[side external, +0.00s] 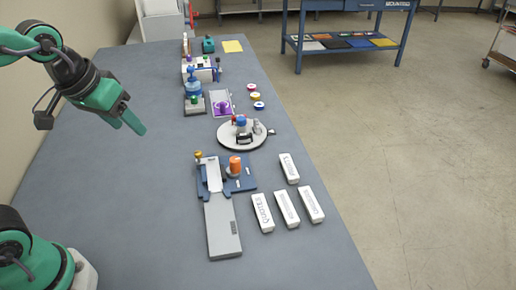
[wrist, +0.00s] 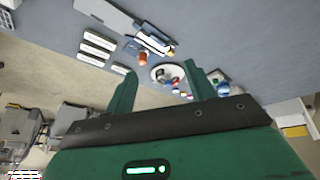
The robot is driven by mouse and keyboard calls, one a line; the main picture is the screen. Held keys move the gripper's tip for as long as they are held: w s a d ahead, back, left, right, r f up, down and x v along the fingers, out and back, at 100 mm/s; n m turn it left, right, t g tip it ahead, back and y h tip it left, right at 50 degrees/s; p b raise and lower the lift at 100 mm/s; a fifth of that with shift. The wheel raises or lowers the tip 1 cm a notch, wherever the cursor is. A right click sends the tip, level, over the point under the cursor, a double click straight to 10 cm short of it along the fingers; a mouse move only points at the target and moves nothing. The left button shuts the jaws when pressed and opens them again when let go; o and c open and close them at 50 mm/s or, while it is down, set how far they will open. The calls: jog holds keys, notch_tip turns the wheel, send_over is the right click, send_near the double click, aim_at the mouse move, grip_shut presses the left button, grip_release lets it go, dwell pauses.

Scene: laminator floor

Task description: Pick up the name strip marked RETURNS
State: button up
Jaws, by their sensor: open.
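Several white name strips lie on the blue-grey table in the side view. The nearest-left strip (side external: 263,213) appears to read QUOTES. Beside it lie a middle strip (side external: 286,209) and a right strip (side external: 311,204), and a separate strip (side external: 289,168) lies farther back. The lettering on these three is too small to read, so I cannot tell which one is RETURNS. The wrist view shows a group of white strips (wrist: 95,50) at upper left, also unreadable. My gripper (side external: 128,124) is open and empty, raised above the table's left side, well away from the strips; its fingers show in the wrist view (wrist: 160,68).
A laminator-like blue fixture (side external: 243,184) with an orange knob and a grey plate (side external: 222,228) lies left of the strips. A round white turntable (side external: 230,137) with small items stands behind. Bottles and coloured discs stand farther back. The table's left and front are clear.

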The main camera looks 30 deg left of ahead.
jog(key=w+d+n+g, duration=0.1)
jog(key=w+d+n, duration=0.1)
jog(key=w+d, duration=0.4)
jog(key=n+g, duration=0.4)
jog(key=n, duration=0.2)
send_near(286, 206)
jog(key=shift+a, duration=0.2)
jog(key=shift+d+f, duration=0.25)
jog(key=shift+f, duration=0.1)
jog(key=shift+d+f, duration=0.15)
jog(key=shift+f, duration=3.75)
jog(key=c, duration=1.1)
